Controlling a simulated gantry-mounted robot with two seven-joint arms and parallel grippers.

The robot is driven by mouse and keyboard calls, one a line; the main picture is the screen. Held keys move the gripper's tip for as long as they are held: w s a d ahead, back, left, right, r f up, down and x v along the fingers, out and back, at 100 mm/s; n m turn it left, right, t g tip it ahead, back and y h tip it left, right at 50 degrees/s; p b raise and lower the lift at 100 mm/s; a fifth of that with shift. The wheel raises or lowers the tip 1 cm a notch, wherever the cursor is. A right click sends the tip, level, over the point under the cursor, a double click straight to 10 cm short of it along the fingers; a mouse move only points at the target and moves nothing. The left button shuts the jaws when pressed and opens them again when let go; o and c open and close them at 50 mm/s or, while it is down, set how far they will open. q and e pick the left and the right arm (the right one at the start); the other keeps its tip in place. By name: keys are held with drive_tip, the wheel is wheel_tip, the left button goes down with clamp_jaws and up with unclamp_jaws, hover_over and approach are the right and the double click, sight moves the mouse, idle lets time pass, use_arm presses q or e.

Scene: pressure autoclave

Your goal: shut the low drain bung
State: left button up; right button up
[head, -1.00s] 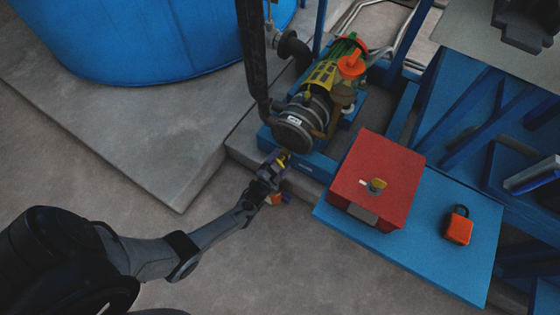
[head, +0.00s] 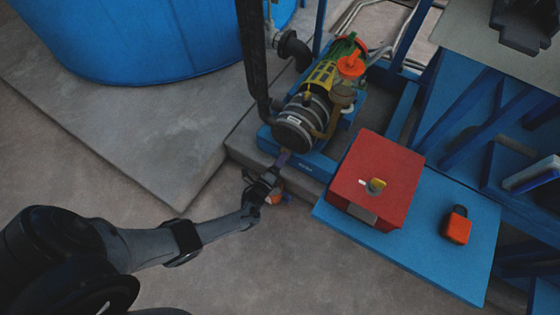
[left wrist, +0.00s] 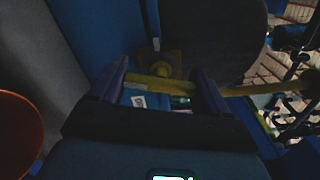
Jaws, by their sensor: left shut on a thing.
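The low drain bung (left wrist: 162,72) shows in the left wrist view as a small brass-yellow fitting with a yellow bar (left wrist: 150,82) across it. My left gripper (left wrist: 160,88) has its two purple fingers on either side of this bar and is shut on it. In the head view my left gripper (head: 277,165) is low in front of the pump's round end, at the edge of the blue base. The bung is hidden there behind the gripper. My right gripper is not in view.
The pump (head: 312,105) stands just beyond the gripper, with a dark vertical pipe (head: 252,60) to its left. A red box (head: 375,165) and an orange padlock (head: 457,228) are on a blue platform (head: 420,255) at right. An orange-rimmed round thing (left wrist: 22,125) is at left in the wrist view.

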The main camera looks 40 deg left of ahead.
use_arm(q)
drive_tip(key=m, duration=0.4)
drive_tip(key=shift+m, duration=0.4)
drive_tip(key=m, duration=0.3)
drive_tip(key=shift+m, duration=0.3)
drive_tip(key=m, duration=0.6)
drive_tip(key=o, duration=1)
